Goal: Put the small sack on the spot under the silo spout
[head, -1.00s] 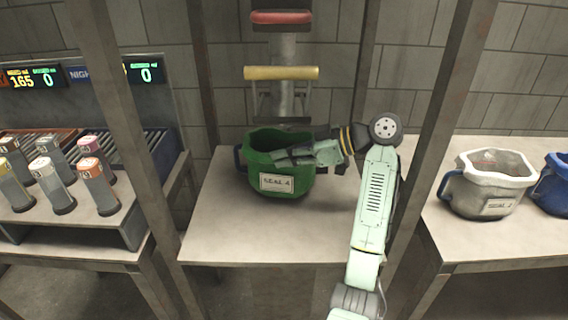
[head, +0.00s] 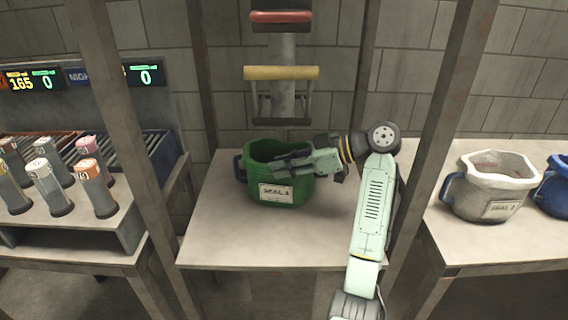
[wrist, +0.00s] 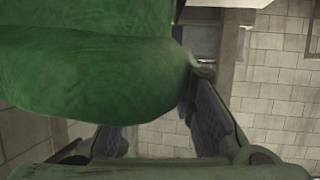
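A green sack (head: 291,195) with an open top and a white label stands upright on the middle table (head: 220,247), below the grey silo pipe (head: 285,45) with its red bar and yellow bar. The spot under the spout is not visible as a mark. My gripper (head: 284,162) reaches in from the right at the sack's rim, its fingers over the front of the mouth. In the wrist view the fingers (wrist: 160,130) are apart with wall visible between them.
A white sack (head: 490,192) and a blue sack (head: 553,190) stand on the right table. Several capped cylinders (head: 45,180) stand on the left bench. Steel posts (head: 440,130) flank the middle table, whose front is clear.

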